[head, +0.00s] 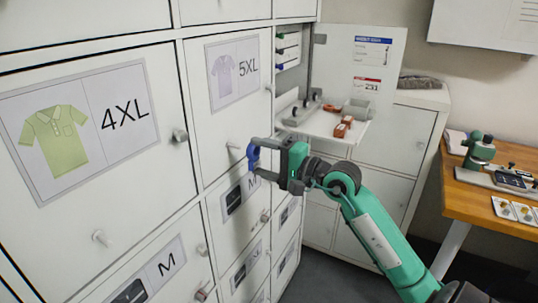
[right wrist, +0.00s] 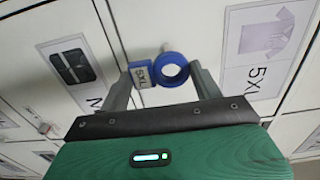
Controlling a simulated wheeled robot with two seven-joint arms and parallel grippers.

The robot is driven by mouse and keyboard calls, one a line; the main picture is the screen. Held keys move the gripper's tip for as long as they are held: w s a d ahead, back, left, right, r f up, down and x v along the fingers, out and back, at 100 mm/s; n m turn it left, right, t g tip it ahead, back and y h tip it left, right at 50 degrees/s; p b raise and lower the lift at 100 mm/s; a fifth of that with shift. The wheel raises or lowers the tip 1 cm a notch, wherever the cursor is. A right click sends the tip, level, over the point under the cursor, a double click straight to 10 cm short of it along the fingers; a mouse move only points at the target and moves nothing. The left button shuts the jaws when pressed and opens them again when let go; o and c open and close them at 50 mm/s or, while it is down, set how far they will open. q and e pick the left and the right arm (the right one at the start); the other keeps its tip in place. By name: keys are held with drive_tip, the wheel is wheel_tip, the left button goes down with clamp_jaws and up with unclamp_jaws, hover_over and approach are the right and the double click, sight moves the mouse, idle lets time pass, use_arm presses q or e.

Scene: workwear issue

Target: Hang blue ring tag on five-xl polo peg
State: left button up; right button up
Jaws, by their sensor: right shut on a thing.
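The blue ring tag (head: 253,153) is held in my right gripper (head: 257,158), in front of the white 5XL polo door. In the right wrist view the blue ring (right wrist: 174,69) and its label part, reading 5XL (right wrist: 141,75), sit between the fingers. The 5XL polo door (head: 215,125) bears a picture of a lilac polo (head: 222,73). Its small pale peg (head: 233,145) sticks out below the picture, just left of the tag in the head view. The ring appears apart from the peg. My left gripper is not in view.
A 4XL door (head: 75,210) with a green polo picture is at left, with its own peg (head: 101,238). Doors marked M and XL lie below. An open compartment with a shelf (head: 325,122) of small items is behind my gripper. A wooden table (head: 490,195) stands right.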

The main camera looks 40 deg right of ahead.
drive_tip(key=shift+p+x, duration=0.8)
drive_tip(key=shift+x, duration=0.5)
drive_tip(key=shift+p+x, duration=0.7)
drive_tip(key=shift+x, duration=0.3)
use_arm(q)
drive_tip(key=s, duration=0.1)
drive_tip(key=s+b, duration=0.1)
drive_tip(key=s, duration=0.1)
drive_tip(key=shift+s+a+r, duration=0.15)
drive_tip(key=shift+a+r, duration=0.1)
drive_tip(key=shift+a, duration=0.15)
use_arm(e)
drive_tip(key=shift+w+a+f, duration=0.25)
drive_tip(key=shift+w+f, duration=0.15)
drive_tip(key=shift+w, duration=0.25)
